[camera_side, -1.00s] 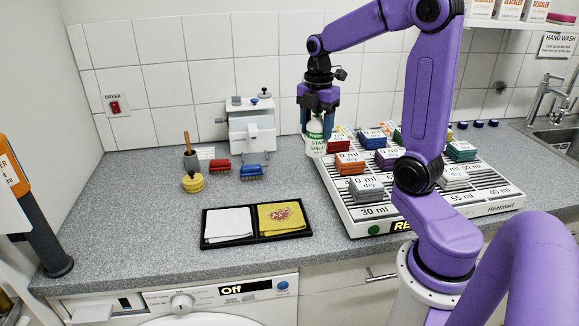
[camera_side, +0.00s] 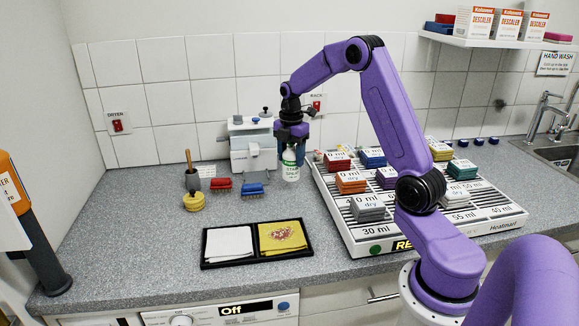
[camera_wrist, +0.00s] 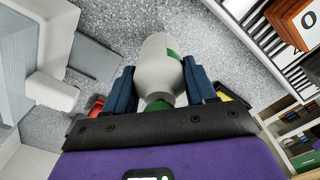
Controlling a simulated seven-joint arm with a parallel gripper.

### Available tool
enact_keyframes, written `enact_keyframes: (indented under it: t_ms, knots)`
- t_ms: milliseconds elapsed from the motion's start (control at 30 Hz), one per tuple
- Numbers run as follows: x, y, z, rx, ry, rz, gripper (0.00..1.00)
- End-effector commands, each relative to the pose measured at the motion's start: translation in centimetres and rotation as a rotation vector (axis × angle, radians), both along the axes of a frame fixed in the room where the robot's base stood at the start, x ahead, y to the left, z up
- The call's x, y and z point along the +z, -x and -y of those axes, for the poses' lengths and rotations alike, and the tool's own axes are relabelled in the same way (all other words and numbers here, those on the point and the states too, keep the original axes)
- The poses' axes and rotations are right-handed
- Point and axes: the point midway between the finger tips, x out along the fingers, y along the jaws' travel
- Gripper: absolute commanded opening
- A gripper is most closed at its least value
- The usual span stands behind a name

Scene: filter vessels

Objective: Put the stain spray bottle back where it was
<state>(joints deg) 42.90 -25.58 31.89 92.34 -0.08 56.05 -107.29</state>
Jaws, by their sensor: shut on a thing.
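The stain spray bottle (camera_side: 291,172), white with a green label, is upright in my gripper (camera_side: 292,152) in the side view. It is between the grey-white machine and the rack. In the wrist view, the blue fingers of my gripper (camera_wrist: 172,88) are shut on the bottle (camera_wrist: 160,62) from both sides. The bottle's base is close to the counter; I cannot tell whether it touches. A yellow cloth with a reddish stain (camera_side: 282,236) and a white cloth (camera_side: 229,243) lie in a black tray (camera_side: 256,257) in front.
The rack (camera_side: 350,228) with several labelled cloth stacks stands to the right of the bottle. The grey-white machine (camera_side: 252,150) stands just left of it. A blue brush (camera_side: 252,189), a red brush (camera_side: 221,183) and yellow sponges (camera_side: 193,201) lie further left. The counter before the bottle is clear.

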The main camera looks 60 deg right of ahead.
Motion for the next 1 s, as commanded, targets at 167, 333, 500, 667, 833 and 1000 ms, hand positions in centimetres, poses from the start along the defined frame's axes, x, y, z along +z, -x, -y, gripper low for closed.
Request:
enact_keyframes:
  t_ms: [167, 333, 500, 667, 833, 1000]
  knots:
    - [-0.6, -0.6, 0.3, 0.000, 0.001, 0.002, 0.09]
    - [-2.2, -0.9, 0.4, 0.000, -0.001, -0.002, 0.09]
    - [-4.1, -0.9, 0.4, 0.000, 0.000, 0.000, 0.09]
    - [-4.2, -0.9, 0.4, 0.000, 0.001, 0.003, 0.09]
    - [-4.4, -0.9, 0.4, 0.000, 0.000, 0.002, 0.09]
    - [-4.5, -0.9, 0.4, 0.000, 0.000, 0.001, 0.81]
